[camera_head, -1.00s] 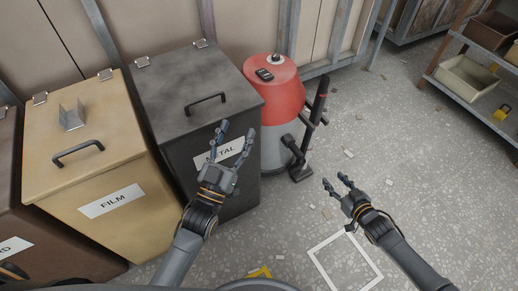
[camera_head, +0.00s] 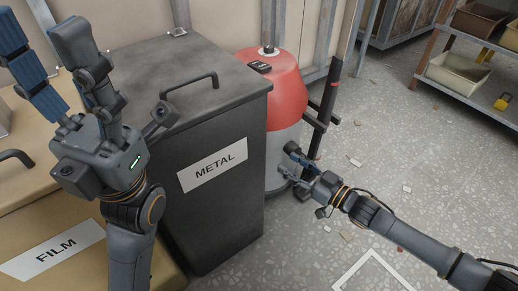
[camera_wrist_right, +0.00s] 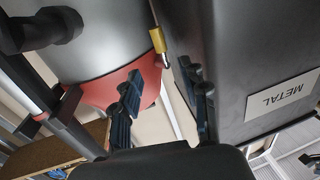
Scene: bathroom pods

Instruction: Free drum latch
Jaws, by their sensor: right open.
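The drum (camera_head: 284,140) has a red domed top and a grey body and stands right of the black METAL bin. It fills the upper left of the right wrist view (camera_wrist_right: 100,60), upside down. A small yellow latch-like piece (camera_wrist_right: 157,40) shows there at the drum's edge, facing the gap to the bin. My right gripper (camera_head: 289,163) is beside the drum's lower body, fingers apart and empty. In the wrist view its fingers (camera_wrist_right: 165,88) spread below the yellow piece, apart from it. My left gripper (camera_head: 90,85) is raised in front of the bins, open and empty.
The METAL bin (camera_head: 215,125) stands close against the drum's left side, leaving a narrow gap. A dark upright post (camera_head: 328,105) with side arms is at the drum's right. The FILM bin (camera_head: 50,205) is at left. Shelves (camera_head: 465,80) stand back right; the floor between has small debris.

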